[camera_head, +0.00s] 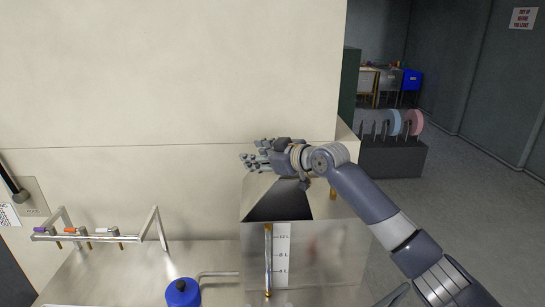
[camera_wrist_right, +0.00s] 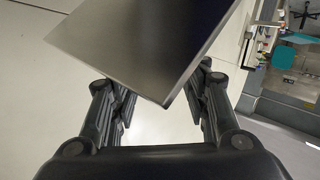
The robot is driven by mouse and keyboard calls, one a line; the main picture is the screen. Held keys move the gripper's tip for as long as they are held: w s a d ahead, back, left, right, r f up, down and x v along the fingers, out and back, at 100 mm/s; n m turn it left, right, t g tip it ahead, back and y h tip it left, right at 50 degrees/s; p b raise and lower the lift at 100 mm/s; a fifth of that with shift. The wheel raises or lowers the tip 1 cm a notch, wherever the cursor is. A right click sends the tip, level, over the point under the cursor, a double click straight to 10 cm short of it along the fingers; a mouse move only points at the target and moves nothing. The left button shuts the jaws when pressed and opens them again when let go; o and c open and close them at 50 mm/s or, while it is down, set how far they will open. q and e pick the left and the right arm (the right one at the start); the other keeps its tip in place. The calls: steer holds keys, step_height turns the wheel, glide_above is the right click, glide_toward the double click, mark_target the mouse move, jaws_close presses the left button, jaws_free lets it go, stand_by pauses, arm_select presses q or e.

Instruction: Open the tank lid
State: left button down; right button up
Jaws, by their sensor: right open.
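The tank (camera_head: 340,262) is a clear-fronted box with a level scale, at the lower middle of the head view. Its top surface (camera_head: 258,190) is pale, with a dark patch (camera_head: 280,205); I cannot tell whether this is an opening or a reflection. My right gripper (camera_head: 248,161) is above the back left of the tank top, pointing left, open. In the right wrist view a flat grey metal plate (camera_wrist_right: 140,45), perhaps the lid, has a corner between the open fingers (camera_wrist_right: 165,103). I cannot tell if they touch it. My left gripper is not in view.
A blue-capped container (camera_head: 183,293) and a bent pipe (camera_head: 218,274) are left of the tank. A metal rail with coloured valve handles (camera_head: 75,231) stands farther left. A cream machine wall (camera_head: 170,80) rises behind. A rack with coloured rolls (camera_head: 393,122) stands back right.

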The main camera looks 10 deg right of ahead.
steer(key=v, duration=1.1)
steer(key=shift+f, duration=0.1)
steer(key=shift+c, duration=0.6)
